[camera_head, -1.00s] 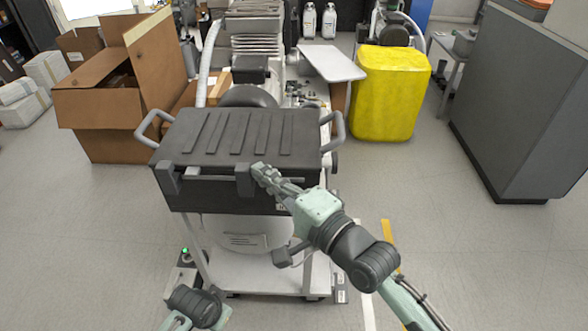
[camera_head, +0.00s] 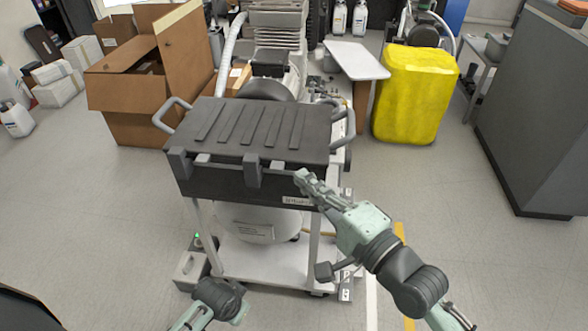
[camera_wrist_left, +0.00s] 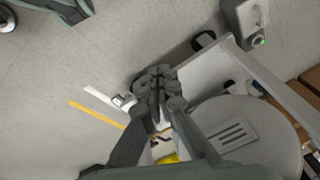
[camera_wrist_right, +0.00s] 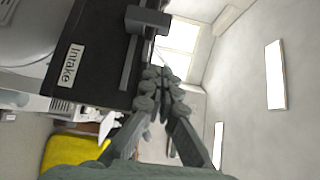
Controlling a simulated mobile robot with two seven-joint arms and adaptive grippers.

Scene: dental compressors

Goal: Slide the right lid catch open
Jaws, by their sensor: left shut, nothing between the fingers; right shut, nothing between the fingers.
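A black lidded box (camera_head: 225,187) sits on a white cart, its ribbed lid (camera_head: 265,125) lying closed on top. In the right wrist view the catch (camera_wrist_right: 148,19) is beyond the fingertips (camera_wrist_right: 160,84). My left gripper (camera_wrist_left: 157,84) is shut and empty, low beside the cart.
The box has side handles (camera_head: 171,116) and a front label (camera_wrist_right: 70,65). A yellow container (camera_head: 415,95) and grey cabinet (camera_head: 535,120) stand to the right. An open cardboard box (camera_head: 135,85) is behind left.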

